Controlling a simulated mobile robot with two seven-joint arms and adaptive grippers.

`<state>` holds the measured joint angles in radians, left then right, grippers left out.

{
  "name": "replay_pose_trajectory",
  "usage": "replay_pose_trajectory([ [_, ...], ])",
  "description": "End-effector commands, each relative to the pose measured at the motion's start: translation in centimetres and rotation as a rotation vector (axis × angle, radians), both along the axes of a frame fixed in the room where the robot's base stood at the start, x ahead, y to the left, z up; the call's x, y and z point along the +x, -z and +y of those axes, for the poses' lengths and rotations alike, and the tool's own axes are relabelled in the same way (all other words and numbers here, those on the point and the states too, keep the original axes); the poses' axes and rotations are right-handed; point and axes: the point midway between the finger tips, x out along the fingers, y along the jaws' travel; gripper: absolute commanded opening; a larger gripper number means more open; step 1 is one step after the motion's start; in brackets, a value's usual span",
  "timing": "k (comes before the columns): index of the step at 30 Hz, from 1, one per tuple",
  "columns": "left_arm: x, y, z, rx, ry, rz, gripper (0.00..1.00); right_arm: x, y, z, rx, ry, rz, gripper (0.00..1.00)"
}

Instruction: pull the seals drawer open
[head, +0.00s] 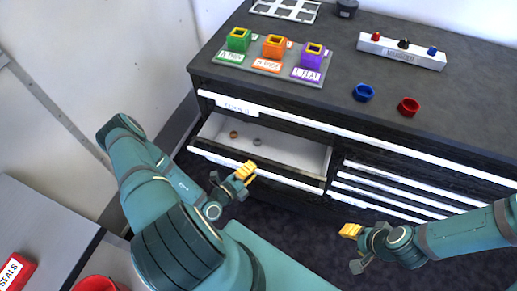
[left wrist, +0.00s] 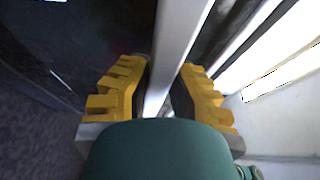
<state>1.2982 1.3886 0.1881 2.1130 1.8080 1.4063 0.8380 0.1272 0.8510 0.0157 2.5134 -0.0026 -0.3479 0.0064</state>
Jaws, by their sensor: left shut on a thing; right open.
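The drawer (head: 298,152) stands pulled out from the dark cabinet, with its pale inside showing. An orange-brown ring (head: 233,134) and a grey ring (head: 257,141) lie in it. My left gripper (head: 246,171) is at the middle of the drawer's front, on its white handle strip (head: 213,158). In the left wrist view, its yellow fingers are shut on both sides of the pale handle bar (left wrist: 177,50). My right gripper (head: 350,231) is open and empty, in front of the lower right drawers. I cannot read the label on the white rail above the open drawer.
On the cabinet top (head: 330,105) stand green, orange and purple blocks on a grey board (head: 285,75), a white rack (head: 402,51), and blue (head: 363,92) and red (head: 409,106) rings. Shut drawers (head: 420,190) are at right.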

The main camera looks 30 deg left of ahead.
Motion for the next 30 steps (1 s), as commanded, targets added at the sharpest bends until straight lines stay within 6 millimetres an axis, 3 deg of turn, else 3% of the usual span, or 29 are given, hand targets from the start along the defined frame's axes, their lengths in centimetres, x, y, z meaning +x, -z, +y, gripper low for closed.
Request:
replay_pose_trajectory([
  [6,-6.1,-0.1,-1.6,-0.007,0.0,0.002,0.0,0.3,-0.8,-0.1,-0.002,0.005,-0.007,0.47],
  [15,-12.9,0.0,-3.2,-0.005,0.001,0.001,0.0,0.3,-0.7,-0.1,-0.002,0.006,-0.008,0.47],
  [21,-15.7,0.0,-3.9,-0.003,0.002,-0.001,0.0,0.3,-0.6,-0.1,-0.002,0.005,-0.008,0.47],
  [30,-17.2,0.0,-4.3,-0.002,0.003,-0.003,0.0,0.3,-0.6,-0.1,-0.002,0.004,-0.006,0.47],
])
